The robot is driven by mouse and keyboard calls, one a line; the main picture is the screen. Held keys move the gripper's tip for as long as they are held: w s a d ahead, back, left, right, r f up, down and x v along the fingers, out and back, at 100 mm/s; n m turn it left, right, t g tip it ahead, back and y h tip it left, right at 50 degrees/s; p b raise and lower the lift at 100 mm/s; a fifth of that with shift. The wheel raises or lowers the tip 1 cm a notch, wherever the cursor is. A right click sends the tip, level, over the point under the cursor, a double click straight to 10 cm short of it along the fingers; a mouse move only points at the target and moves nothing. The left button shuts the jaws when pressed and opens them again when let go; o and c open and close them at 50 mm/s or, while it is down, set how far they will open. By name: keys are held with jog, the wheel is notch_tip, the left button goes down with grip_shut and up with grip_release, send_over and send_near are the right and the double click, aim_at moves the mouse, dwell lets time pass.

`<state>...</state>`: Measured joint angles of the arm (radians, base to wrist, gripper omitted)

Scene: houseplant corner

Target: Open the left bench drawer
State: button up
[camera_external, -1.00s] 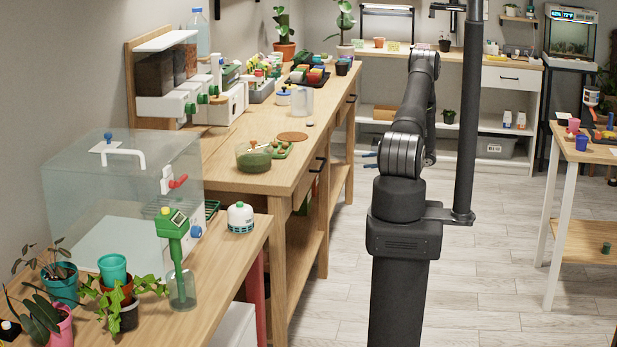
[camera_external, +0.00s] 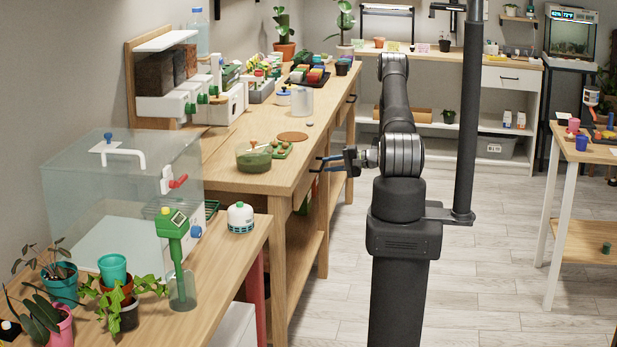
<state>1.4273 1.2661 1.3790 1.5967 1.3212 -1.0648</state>
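The long wooden bench (camera_external: 222,180) runs along the left wall, with drawers in its front edge. The nearer drawer front (camera_external: 302,188) looks closed, flush with the bench. Its dark handle is largely hidden behind my gripper. The farther drawer's dark handle (camera_external: 351,98) is in plain view. My gripper (camera_external: 317,165) points left at the nearer drawer's handle. Its two blue-tipped fingers are apart, one above the other. I cannot tell whether the handle lies between them or is touched.
A nearer table (camera_external: 215,285) holds plants and a clear box (camera_external: 75,190). The floor (camera_external: 490,270) right of my arm is clear.

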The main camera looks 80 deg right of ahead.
aim_at(323, 164)
jog(key=shift+x, duration=1.6)
jog(key=shift+c, duration=0.3)
grip_shut()
jog(key=shift+s, duration=0.15)
jog(key=f+v, duration=0.2)
jog(key=v, duration=1)
jog(key=s+f+v, duration=0.1)
jog(key=f+v, duration=0.2)
jog(key=v, duration=1)
jog(key=shift+s, duration=0.3)
jog(key=shift+o, duration=0.3)
grip_release()
jog(key=shift+f, duration=0.1)
